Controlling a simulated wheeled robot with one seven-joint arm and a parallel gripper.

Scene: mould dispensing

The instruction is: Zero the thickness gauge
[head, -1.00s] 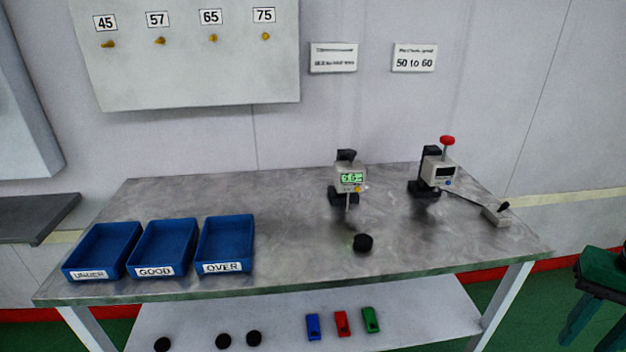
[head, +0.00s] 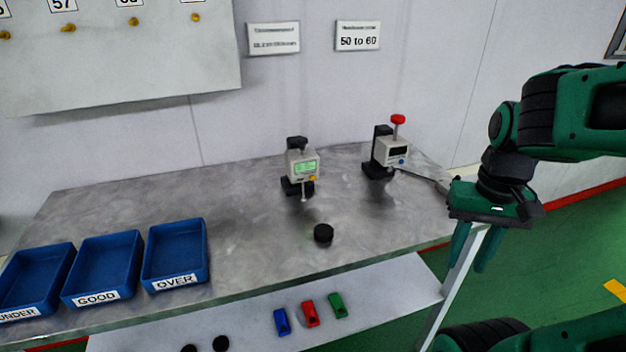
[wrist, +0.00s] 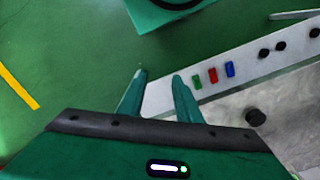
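The thickness gauge with a lit green display (head: 304,170) stands toward the back of the steel table, with an orange button (head: 312,178) on its front. A second gauge with a red knob (head: 390,150) and a dark display stands to its right. A black puck (head: 323,233) lies on the table in front of the first gauge; it also shows in the wrist view (wrist: 255,117). My gripper (head: 472,262) is beyond the table's right end, fingers pointing down, apart and empty. In the wrist view its fingers (wrist: 158,95) show a gap between them.
Blue trays marked UNDER (head: 35,280), GOOD (head: 102,270) and OVER (head: 175,255) stand on the left of the table. The lower shelf (head: 385,290) holds blue, red and green blocks and black pucks. Wall signs (head: 358,36) hang behind.

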